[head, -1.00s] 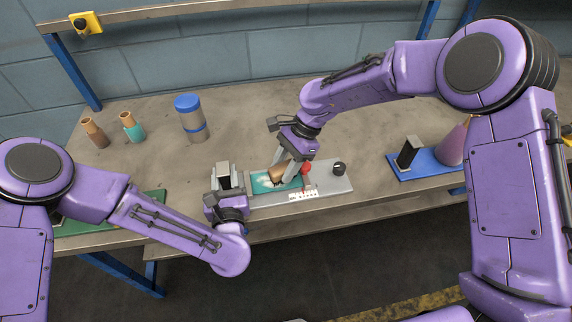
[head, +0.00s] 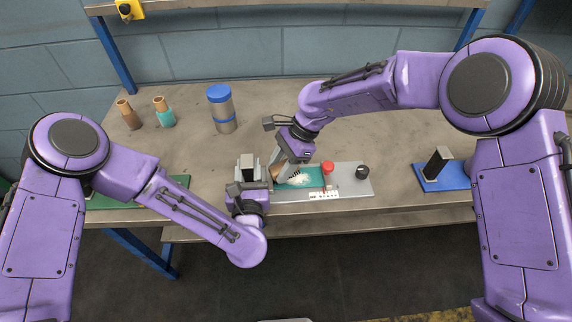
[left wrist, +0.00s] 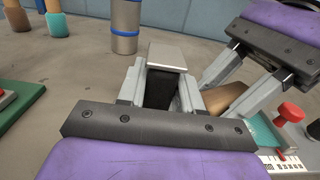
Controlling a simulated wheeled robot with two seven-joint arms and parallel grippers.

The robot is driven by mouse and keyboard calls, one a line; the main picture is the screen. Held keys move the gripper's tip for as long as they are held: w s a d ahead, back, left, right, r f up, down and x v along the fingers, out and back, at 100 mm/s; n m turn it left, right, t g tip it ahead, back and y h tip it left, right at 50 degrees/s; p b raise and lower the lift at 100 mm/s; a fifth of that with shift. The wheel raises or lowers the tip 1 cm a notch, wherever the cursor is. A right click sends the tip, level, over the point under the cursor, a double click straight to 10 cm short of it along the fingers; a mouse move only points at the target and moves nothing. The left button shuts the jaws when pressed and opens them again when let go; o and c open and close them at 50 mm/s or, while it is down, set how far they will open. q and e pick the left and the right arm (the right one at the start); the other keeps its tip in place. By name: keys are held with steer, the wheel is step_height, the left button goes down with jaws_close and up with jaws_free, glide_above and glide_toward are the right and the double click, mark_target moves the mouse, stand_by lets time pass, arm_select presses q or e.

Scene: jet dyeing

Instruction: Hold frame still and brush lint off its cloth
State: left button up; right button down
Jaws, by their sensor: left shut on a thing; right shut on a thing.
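The frame (head: 349,184) is a grey plate on the bench with a teal cloth (head: 315,179) on it and white lint (head: 300,181) on the cloth. My left gripper (head: 247,170) is shut on a dark upright block at the frame's left end; its grey top (left wrist: 167,57) shows between the fingers in the left wrist view. My right gripper (head: 281,170) is shut on a wooden-handled brush (head: 274,171), low over the cloth's left part. The fingers partly hide the brush. Whether the bristles touch the cloth is unclear.
A red knob (head: 328,167) and a black knob (head: 362,172) stand on the frame's right part. A blue board (head: 455,176) with a black block (head: 437,162) lies farther right. A blue-banded canister (head: 221,110) and two bobbins (head: 164,112) stand behind, left. The bench centre back is clear.

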steer(key=shift+a+r, duration=0.1)
steer(key=shift+a, duration=0.2)
steer(key=shift+r, duration=0.4)
steer(key=shift+w+d+r, duration=0.1)
steer(key=shift+r, duration=1.15)
steer(key=shift+d+r, duration=0.1)
steer(key=shift+r, duration=1.15)
steer(key=shift+r, duration=1.5)
